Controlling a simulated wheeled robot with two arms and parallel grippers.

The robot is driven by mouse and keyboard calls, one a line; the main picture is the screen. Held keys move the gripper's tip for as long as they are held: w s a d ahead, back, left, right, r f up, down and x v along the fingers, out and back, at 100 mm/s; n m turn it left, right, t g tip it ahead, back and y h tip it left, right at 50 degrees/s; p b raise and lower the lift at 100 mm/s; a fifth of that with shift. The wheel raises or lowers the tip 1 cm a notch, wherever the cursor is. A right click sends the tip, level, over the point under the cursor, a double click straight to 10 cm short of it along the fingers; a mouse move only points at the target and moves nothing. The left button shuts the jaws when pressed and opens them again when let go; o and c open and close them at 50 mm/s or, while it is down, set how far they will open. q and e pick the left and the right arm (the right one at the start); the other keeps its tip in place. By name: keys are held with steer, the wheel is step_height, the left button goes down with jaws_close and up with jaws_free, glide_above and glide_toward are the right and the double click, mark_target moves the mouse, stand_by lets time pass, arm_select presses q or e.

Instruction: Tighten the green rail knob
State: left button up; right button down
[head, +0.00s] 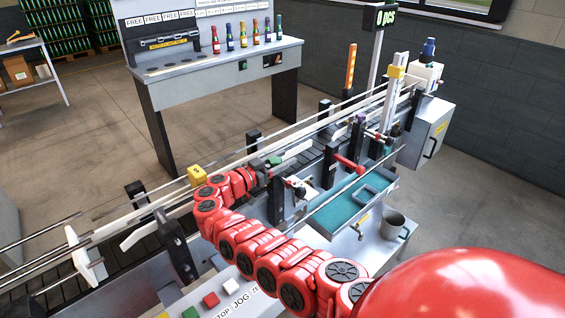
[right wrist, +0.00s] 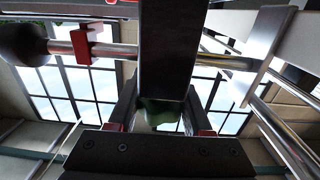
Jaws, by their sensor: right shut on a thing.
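My right gripper (head: 268,170) reaches over the conveyor from the lower right, at the end of my red arm. The green rail knob (head: 275,161) shows as a small green patch at its fingertips. In the right wrist view the green knob (right wrist: 160,112) sits between the two dark fingers of my right gripper (right wrist: 165,120), below a black post (right wrist: 166,50). The gripper is shut on it. Most of the knob is hidden by the post and the fingers. My left gripper is not in view.
Guide rails (head: 130,212) run along the conveyor close to my gripper. A yellow block (head: 197,175) stands just left of it, and a red handle (head: 348,163) is to the right. A teal tray (head: 345,217) and a grey mug (head: 392,226) are nearer the front.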

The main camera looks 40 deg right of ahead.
steer(key=shift+c, duration=1.6)
jaws_free()
steer(key=s+a+r, duration=0.2)
steer(key=s+a, duration=0.2)
steer(key=s, duration=0.2)
steer(key=s+a+r, duration=0.3)
steer(key=s+a, duration=0.2)
steer(key=s, duration=0.2)
steer(key=shift+s+p, duration=0.15)
steer(key=shift+p, duration=0.15)
